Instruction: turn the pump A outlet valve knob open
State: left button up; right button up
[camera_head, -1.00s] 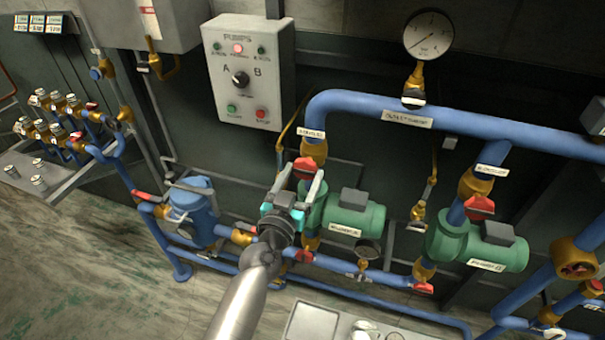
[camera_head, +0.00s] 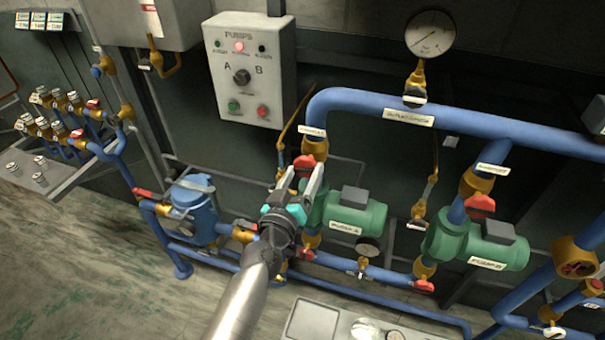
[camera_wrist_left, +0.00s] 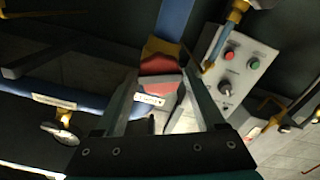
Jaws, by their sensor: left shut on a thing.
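The pump A outlet valve knob (camera_head: 306,163) is red and sits on the brass valve body (camera_head: 314,145) on the blue pipe above green pump A (camera_head: 357,216). My left gripper (camera_head: 301,174) comes from below, and its two grey fingers reach up to the knob, one on each side. In the left wrist view, the red knob (camera_wrist_left: 160,66) shows between the fingertips (camera_wrist_left: 160,66), below the brass body. The fingers are shut on the knob and partly hide it in the head view. My right gripper is not in view.
The PUMPS control box (camera_head: 250,70) hangs on the wall at upper left. A blue filter vessel (camera_head: 195,208) stands left of my arm. Pump B (camera_head: 478,245) with its red knob (camera_head: 480,206) is at right. Blue pipes cross above and below.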

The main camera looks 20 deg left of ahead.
pick_arm(q)
jog(key=n, duration=0.4)
dwell(0.3)
jog(key=shift+n, duration=1)
jog(key=n, duration=0.6)
jog(key=shift+n, duration=0.4)
jog(key=o, duration=1.4)
jog(key=shift+o, duration=0.2)
